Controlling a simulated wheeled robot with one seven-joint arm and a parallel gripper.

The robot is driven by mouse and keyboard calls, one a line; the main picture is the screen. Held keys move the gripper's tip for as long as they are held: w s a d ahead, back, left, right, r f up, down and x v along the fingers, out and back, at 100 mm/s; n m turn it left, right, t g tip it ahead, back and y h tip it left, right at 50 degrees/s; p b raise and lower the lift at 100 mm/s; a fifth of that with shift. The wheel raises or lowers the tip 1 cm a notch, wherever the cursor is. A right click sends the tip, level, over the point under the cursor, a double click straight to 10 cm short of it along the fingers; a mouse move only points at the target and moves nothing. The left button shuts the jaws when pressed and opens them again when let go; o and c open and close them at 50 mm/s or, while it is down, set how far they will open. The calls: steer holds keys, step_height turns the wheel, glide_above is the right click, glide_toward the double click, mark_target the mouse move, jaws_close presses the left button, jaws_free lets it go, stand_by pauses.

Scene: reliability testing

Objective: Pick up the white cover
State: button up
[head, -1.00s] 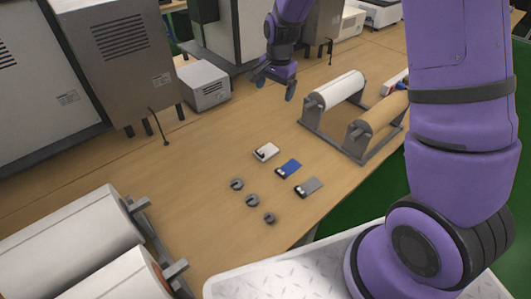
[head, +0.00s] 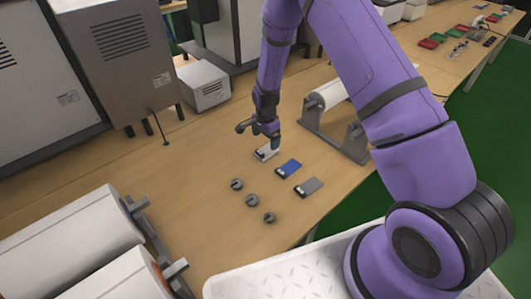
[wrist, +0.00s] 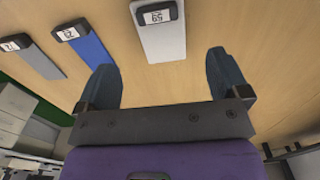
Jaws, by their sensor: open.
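The white cover (head: 266,153) lies flat on the wooden table, the farthest of a row of three covers. Its dark end carries a label that reads 59 in the wrist view (wrist: 162,38). My gripper (head: 257,138) is above the white cover in the head view and partly overlaps it. In the wrist view my gripper (wrist: 165,75) is open and empty, with the white cover between and beyond the two fingers. The fingers do not appear to touch it; the exact height is hard to tell.
A blue cover (head: 288,169) and a grey cover (head: 308,187) lie beside the white one. Several small grey round parts, one here (head: 252,200), lie to the left.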

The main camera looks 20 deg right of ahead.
mark_target(266, 151)
steer(key=shift+w+f, duration=0.1)
steer(key=shift+f, duration=3.25)
steer(key=c, duration=1)
